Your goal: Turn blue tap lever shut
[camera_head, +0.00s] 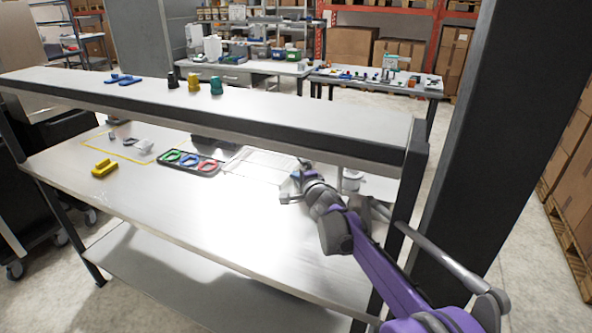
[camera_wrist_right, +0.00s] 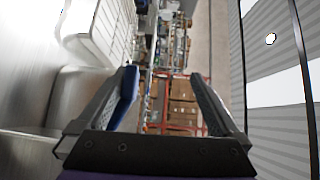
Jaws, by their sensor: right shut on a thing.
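In the head view only a small bit of blue (camera_head: 295,176) shows at the gripper. The tap body is mostly hidden by my gripper and arm, so I cannot tell the lever's angle to it. My left gripper is not in view.
A yellow block (camera_head: 104,169) is farther left. An overhead shelf (camera_head: 300,122) spans above the bench. The front of the benchtop (camera_head: 215,225) is clear.

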